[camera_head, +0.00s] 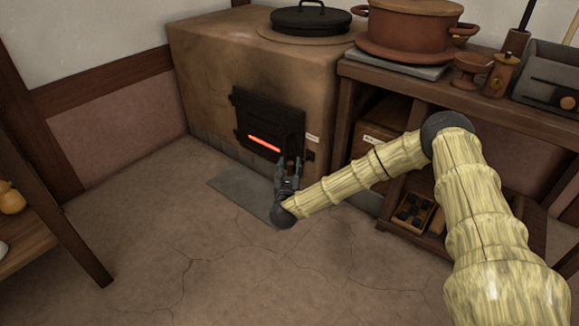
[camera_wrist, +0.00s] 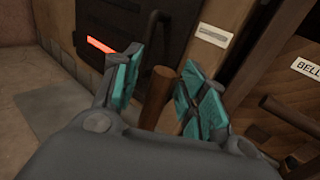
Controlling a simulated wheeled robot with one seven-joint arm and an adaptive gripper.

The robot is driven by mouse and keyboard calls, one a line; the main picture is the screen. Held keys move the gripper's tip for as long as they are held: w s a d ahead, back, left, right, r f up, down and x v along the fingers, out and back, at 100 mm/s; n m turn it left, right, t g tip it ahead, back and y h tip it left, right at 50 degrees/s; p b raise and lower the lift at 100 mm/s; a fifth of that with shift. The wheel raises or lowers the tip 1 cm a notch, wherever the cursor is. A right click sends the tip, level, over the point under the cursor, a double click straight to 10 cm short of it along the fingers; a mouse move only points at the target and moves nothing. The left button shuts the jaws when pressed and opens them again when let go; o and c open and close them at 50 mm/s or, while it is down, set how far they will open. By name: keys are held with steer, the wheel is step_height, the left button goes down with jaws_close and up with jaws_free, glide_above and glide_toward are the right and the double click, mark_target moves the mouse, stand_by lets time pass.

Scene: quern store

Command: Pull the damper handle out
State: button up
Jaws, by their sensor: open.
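The damper handle, a brown wooden rod (camera_wrist: 159,92), shows in the wrist view between the two teal-padded fingers of my gripper (camera_wrist: 158,85). The fingers are apart, one on each side of the rod, with a gap visible on its left; on the right the gap is narrow and contact cannot be told. In the head view my gripper (camera_head: 290,167) is low in front of the clay stove (camera_head: 215,65), just right of its black firebox door (camera_head: 268,120). The handle is mostly hidden there by the fingers. A pale label (camera_wrist: 214,35) is on the stove above the rod.
The firebox slot (camera_head: 264,143) glows red close by. A wooden shelf unit (camera_head: 505,122) with a drawer (camera_head: 372,141) stands right of the stove, near my forearm. A grey floor slab (camera_head: 240,194) lies before the stove. Floor at front left is clear.

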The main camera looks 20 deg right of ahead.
steer(key=v, duration=1.1)
steer(key=shift+s, duration=0.2)
steer(key=shift+a, duration=0.15)
